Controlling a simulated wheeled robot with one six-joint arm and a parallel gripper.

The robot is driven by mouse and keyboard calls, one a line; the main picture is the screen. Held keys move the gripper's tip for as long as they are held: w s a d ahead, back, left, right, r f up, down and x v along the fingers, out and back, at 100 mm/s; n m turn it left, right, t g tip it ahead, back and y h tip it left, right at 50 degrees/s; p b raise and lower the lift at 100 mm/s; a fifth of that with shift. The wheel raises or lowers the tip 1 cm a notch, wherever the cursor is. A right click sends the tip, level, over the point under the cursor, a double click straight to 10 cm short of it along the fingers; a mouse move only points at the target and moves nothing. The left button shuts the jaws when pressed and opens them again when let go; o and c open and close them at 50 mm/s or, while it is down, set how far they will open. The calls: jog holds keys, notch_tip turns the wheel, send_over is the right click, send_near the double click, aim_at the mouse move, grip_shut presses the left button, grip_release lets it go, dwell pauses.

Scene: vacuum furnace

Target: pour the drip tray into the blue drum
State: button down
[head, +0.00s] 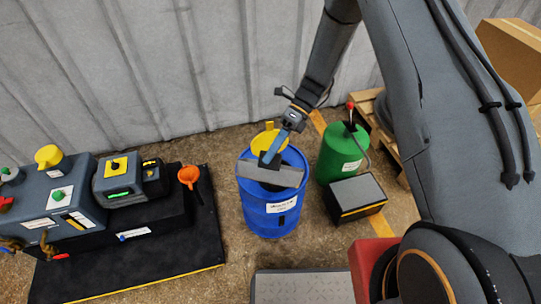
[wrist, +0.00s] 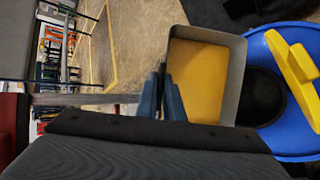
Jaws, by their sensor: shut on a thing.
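The blue drum (head: 270,217) stands on the floor against the corrugated wall. In the wrist view its blue rim (wrist: 262,50) surrounds a dark opening, with a yellow part (wrist: 296,58) on top. My gripper (head: 268,157) is over the drum, shut on the edge of the grey drip tray (head: 269,174). In the head view the tray hides part of the drum's top. In the wrist view my gripper's blue fingers (wrist: 168,97) are at the tray's left edge. The tray (wrist: 241,75) has a yellow-brown inside, and its right side is beside the drum opening.
A green drum (head: 338,152) with a red-topped fitting stands right of the blue drum, near a dark box (head: 357,195). A grey machine (head: 52,205) and an orange funnel (head: 188,175) are at left on a black mat (head: 130,275). A pallet and cardboard box (head: 513,55) are at right.

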jog(key=shift+w+d+r+m+g+y+b, duration=0.15)
jog(key=shift+w+r+g+b, duration=0.2)
jog(key=shift+w+b, duration=0.4)
jog(key=shift+w+d+r+m+g+y+b, duration=0.2)
jog(key=shift+w+g+b, duration=0.25)
jog(key=shift+b, duration=0.5)
dwell(0.9)
